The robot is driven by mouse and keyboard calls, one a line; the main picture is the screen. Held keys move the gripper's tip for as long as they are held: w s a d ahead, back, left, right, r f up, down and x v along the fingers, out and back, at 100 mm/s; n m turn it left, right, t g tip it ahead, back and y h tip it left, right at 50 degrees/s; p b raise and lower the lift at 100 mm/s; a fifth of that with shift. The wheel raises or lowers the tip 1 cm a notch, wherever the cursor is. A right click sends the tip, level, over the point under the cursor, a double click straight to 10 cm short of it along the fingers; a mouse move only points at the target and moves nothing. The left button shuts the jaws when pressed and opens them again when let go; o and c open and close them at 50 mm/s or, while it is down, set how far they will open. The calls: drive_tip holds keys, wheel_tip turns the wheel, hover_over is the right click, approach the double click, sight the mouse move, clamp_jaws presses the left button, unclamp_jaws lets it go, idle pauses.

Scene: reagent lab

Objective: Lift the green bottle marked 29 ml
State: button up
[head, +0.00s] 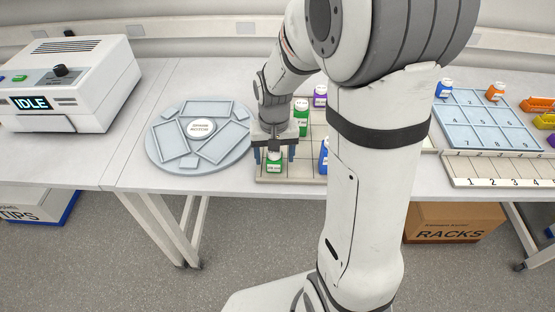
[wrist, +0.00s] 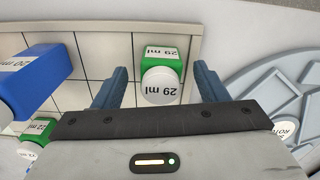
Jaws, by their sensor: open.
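The green bottle marked 29 ml (wrist: 162,64) has a white cap marked 29 ml and stands on a pale gridded tray (wrist: 97,48). In the wrist view it shows between the two blue fingers of my gripper (wrist: 160,88), which is open with a gap on each side. In the head view my gripper (head: 274,152) is above the front left of the tray, over the green bottle (head: 274,167).
A blue bottle marked 20 ml (wrist: 35,80) and a green one marked 22 ml (wrist: 38,130) stand on the tray. Another green bottle (head: 301,120) and a purple one (head: 320,97) stand behind. A round blue-grey carousel (head: 155,150) lies left of the tray.

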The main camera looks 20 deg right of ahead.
wheel_tip(320, 180, down, 2)
drive_tip(key=shift+f, duration=0.15)
drive_tip(key=c, duration=1.1)
